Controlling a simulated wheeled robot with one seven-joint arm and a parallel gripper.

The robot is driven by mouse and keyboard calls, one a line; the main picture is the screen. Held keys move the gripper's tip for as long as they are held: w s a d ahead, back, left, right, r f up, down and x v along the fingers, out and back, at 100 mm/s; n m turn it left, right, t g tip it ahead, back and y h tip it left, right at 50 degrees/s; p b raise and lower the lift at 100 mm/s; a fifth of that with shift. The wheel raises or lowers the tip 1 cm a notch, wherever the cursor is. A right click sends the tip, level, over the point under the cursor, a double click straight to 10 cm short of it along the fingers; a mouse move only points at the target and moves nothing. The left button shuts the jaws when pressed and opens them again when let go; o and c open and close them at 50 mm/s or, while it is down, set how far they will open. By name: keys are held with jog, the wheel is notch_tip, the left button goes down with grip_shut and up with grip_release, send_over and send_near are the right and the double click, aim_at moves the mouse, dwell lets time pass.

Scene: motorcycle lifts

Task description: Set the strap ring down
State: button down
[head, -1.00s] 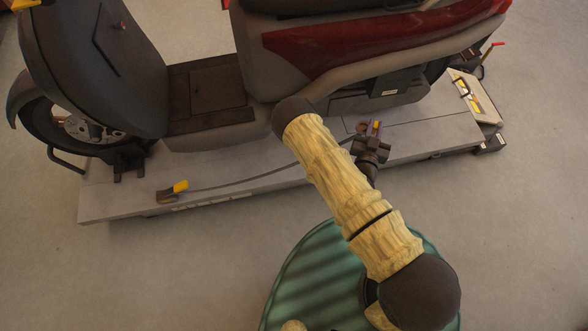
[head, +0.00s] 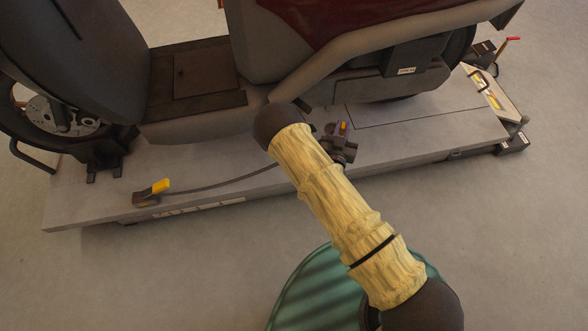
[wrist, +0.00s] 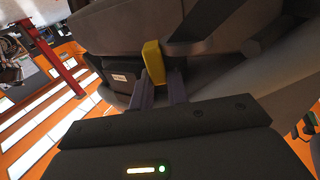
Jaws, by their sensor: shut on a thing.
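My gripper (head: 337,135) is shut on the strap ring, whose yellow part (head: 344,127) shows at the fingertips. The same yellow part (wrist: 153,62) stands up between the two fingers in the wrist view. The grey strap (head: 235,182) runs from the gripper left to a buckle with a yellow handle (head: 160,186) on the lift deck. The gripper is over the grey lift platform (head: 420,135), beside the scooter's lower side. I cannot tell whether the ring touches the deck. My arm hides part of the strap's right end.
A dark red and grey scooter (head: 345,25) stands on the platform, close behind my gripper. A tilted plate with yellow marks (head: 492,93) is at the platform's right end. The deck's front strip is mostly bare. Open floor (head: 160,265) lies in front.

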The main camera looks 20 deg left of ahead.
jog(key=a+f+y+b, duration=0.1)
jog(key=a+f+b, duration=0.6)
jog(key=f+b, duration=0.2)
jog(key=a+f+n+b, duration=0.1)
jog(key=a+f+b, duration=0.5)
jog(key=b, duration=0.7)
notch_tip(320, 180, down, 3)
jog(key=shift+w+a+r+y, duration=0.15)
jog(key=shift+a+y, duration=0.2)
jog(key=shift+y, duration=0.05)
notch_tip(320, 180, down, 6)
jog(key=b, duration=0.4)
jog(key=shift+f+b, duration=1.25)
jog(key=shift+f, duration=0.75)
jog(key=shift+f, duration=0.25)
